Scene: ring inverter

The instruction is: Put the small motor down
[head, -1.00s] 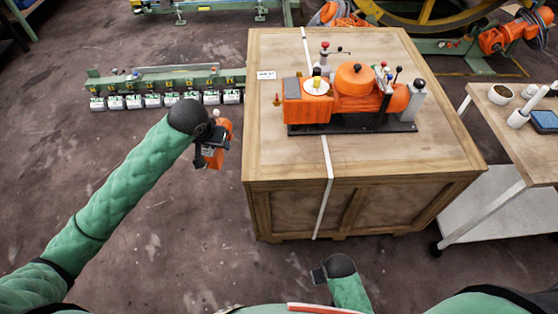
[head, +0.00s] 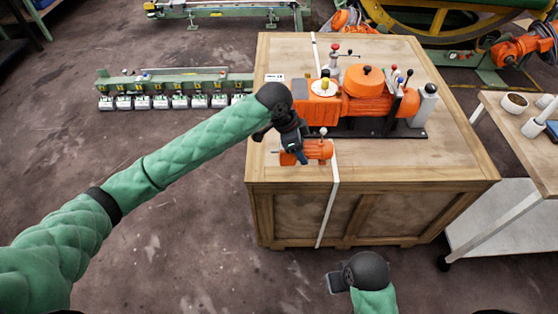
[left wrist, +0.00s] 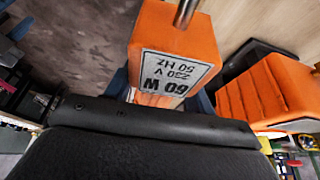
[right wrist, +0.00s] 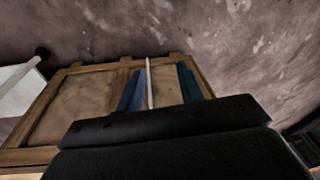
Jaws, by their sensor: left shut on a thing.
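The small motor (head: 318,150) is orange with a metal shaft. My left gripper (head: 297,152) is shut on it, over the front-left part of the crate top (head: 285,172). I cannot tell whether the motor touches the wood. In the left wrist view the motor (left wrist: 175,55) fills the middle, with its label "60 W 230 V 50 Hz" upside down; the left fingers are mostly hidden behind it. My right gripper (right wrist: 160,88) is open and empty in front of the crate, its two blue fingers apart; it also shows low in the head view (head: 338,283).
A larger orange machine (head: 368,85) on a black base stands just behind the small motor on the crate. A white strap (head: 336,170) runs over the crate. A side table (head: 500,110) with cups stands right. Bare wood lies right of the motor.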

